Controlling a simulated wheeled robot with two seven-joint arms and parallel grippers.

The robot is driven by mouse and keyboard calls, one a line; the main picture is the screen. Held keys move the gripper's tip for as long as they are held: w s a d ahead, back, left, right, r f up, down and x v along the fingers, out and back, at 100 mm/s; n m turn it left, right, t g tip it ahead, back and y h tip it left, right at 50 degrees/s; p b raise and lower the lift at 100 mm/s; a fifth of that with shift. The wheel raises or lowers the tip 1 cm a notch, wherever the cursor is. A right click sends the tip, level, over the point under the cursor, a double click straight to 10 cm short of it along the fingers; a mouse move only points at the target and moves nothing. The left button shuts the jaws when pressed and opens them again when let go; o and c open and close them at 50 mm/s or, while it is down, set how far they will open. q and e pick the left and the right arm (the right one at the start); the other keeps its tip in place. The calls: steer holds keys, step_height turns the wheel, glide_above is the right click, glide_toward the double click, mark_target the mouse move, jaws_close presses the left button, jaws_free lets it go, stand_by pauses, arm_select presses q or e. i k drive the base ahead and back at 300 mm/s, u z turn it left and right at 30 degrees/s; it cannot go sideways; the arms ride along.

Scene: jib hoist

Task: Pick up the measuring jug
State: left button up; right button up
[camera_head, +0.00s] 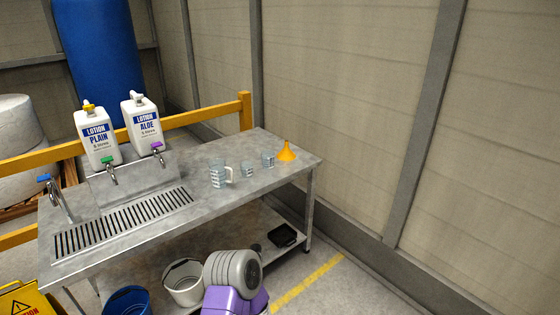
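A clear measuring jug (217,174) with a pale handle on its right side stands upright on the steel bench (255,188), right of the drain grate. Two smaller clear measuring cups, one beside it (247,169) and one farther right (268,160), stand between the jug and an orange funnel (287,152). No gripper touches the jug. A grey and purple arm part of mine shows at the bottom middle, in front of the bench. Neither gripper's fingers can be seen.
Two white lotion containers, PLAIN (97,137) and ALOE (142,127), stand behind the slotted grate (125,220). A tap (55,195) is at the left. A white bucket (184,283), blue bucket (130,300) and black tray (284,236) sit below. The bench's front right is clear.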

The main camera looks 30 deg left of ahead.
mark_target(222, 175)
steer(key=u, duration=0.1)
steer(key=i, duration=1.6)
steer(key=u, duration=0.75)
